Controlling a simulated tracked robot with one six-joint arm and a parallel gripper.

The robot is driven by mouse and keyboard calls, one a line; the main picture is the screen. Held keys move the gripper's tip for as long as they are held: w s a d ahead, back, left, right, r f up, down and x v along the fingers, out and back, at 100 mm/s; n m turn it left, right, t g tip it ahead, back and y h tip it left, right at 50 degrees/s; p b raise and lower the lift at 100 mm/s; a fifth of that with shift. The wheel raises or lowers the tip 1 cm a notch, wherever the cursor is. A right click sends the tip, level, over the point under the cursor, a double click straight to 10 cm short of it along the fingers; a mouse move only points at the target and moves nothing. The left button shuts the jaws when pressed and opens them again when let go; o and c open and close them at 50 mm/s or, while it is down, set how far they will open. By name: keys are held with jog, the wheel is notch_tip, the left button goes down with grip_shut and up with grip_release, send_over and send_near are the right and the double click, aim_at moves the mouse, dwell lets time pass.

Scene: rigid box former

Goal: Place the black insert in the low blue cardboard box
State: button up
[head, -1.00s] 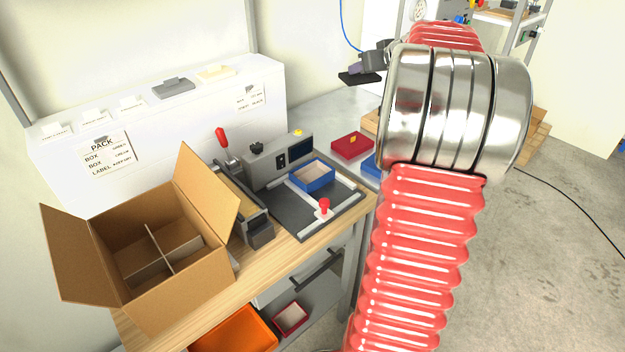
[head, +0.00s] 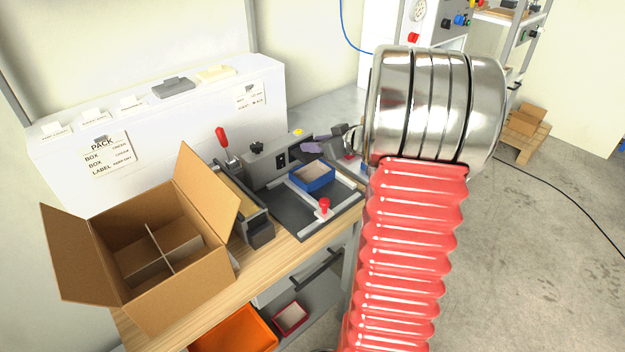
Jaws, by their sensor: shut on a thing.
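My gripper (head: 314,147) is just above and behind the box in the picture, shut on the black insert (head: 310,156). The insert is a thin, dark, flat piece held below the fingers, apart from the bench as far as I can see. It is hard to tell from the dark machine behind it. My arm hides the area right of the box.
A grey machine (head: 268,163) stands behind the fixture, and a red-knobbed clamp (head: 323,208) in front of the box. A red-handled press (head: 228,150) stands left. A large open carton with dividers (head: 125,288) fills the bench's left end.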

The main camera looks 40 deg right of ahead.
aim_at(316, 171)
jog(key=shift+f, duration=3.1)
jog(key=shift+f, duration=1.85)
jog(key=shift+f, duration=0.1)
jog(key=o, duration=1)
